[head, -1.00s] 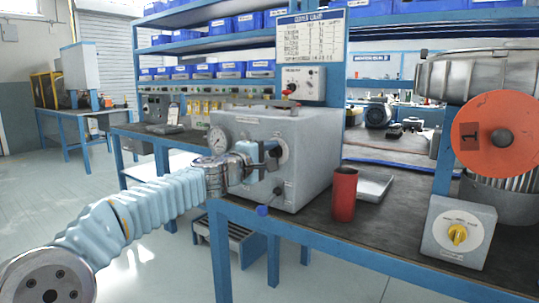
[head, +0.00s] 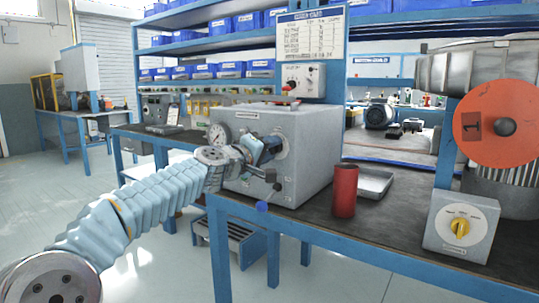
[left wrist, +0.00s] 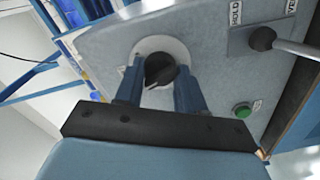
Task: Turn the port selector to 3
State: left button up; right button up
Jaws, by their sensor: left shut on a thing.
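A grey box (head: 311,165) stands on the bench, with a round pale dial plate on its front. A black knob (left wrist: 160,70) sits on that plate in the left wrist view, and no port number is readable there. My left gripper (head: 268,148) is at the plate, its two blue fingers on either side of the knob. The fingers also show in the left wrist view (left wrist: 160,82), shut on the knob. In the head view the gripper hides the knob and part of the plate. My right gripper is not in view.
On the grey box are a pressure gauge (head: 219,134), a lever (left wrist: 290,48) and a green button (left wrist: 242,110). A red cylinder (head: 344,190) and a grey tray (head: 374,183) stand right of it. A box with a yellow knob (head: 460,228) is further right.

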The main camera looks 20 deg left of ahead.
pick_arm(q)
jog(key=shift+f+m+b, duration=0.2)
jog(key=shift+m+b, duration=0.25)
jog(key=shift+m, duration=0.55)
jog(key=m+b, duration=0.3)
jog(key=m, duration=0.2)
jog(key=m+b, duration=0.1)
jog(key=m, duration=0.2)
jog(key=shift+m, duration=0.3)
jog(key=shift+r+m+b, duration=0.1)
jog(key=shift+m+b, duration=0.5)
jog(key=shift+m, duration=0.4)
jog(key=o, duration=1)
jog(key=shift+o, duration=0.2)
